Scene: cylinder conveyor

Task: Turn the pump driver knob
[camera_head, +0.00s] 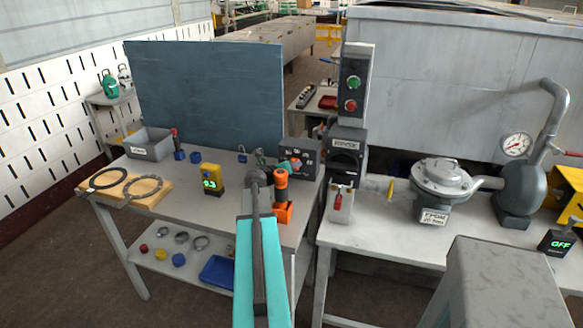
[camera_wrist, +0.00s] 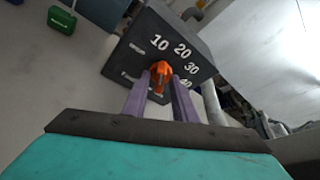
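The pump driver is a dark grey box (camera_wrist: 137,48) with a dial marked 10, 20, 30 and 40 in the wrist view. Its orange knob (camera_wrist: 161,74) sits on the dial face. My gripper (camera_wrist: 160,80) has its two purple-grey fingers apart, one on each side of the knob. I cannot tell whether they touch it. In the head view the box (camera_head: 309,158) stands at the back right of the left table, and my arm reaches to its front, partly hiding the knob.
A yellow meter (camera_head: 211,180), a grey bin (camera_head: 148,144) and an orange stand (camera_head: 283,214) are on the left table. A switch column (camera_head: 354,75) rises just right of the box. A blue panel (camera_head: 204,95) stands behind.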

